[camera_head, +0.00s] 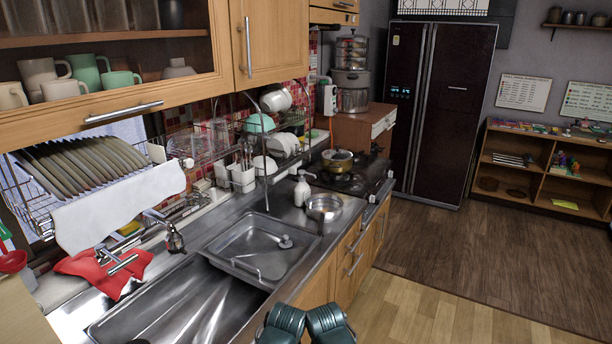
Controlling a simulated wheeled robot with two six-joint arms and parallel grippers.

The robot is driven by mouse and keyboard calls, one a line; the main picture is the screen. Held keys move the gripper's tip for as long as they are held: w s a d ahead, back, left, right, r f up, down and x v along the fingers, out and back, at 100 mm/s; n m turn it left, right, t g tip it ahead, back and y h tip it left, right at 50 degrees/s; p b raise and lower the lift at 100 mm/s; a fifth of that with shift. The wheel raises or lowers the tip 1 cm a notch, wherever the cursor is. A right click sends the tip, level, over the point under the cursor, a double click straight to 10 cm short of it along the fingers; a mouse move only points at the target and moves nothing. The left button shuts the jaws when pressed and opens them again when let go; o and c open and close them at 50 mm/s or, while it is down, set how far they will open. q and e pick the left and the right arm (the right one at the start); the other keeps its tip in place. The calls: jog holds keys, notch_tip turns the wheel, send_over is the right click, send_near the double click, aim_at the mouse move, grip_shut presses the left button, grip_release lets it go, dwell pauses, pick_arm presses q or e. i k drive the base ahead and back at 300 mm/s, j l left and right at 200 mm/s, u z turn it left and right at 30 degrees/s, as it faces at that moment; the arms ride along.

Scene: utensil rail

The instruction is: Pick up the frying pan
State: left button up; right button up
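No pan is clearly identifiable as the frying pan. A round metal pan (323,206) with what looks like a dark handle sits on the counter, right of the sink. A yellowish pot (338,161) with a dark lid stands on the stove (352,182) at the far end of the counter. Two teal parts of my arms show at the bottom centre edge, well short of both. No gripper fingers are visible, and nothing held is seen.
A white bottle (302,189) stands beside the metal pan. Dish racks and wall cabinets (270,40) hang above. A red cloth (105,270) lies at left. The floor (470,250) at right is clear.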

aim_at(323, 208)
jog(key=i+l+z, duration=0.2)
jog(key=i+z, duration=0.6)
jog(key=i+j+z, duration=0.1)
jog(key=i+z, duration=0.3)
jog(key=i, duration=0.05)
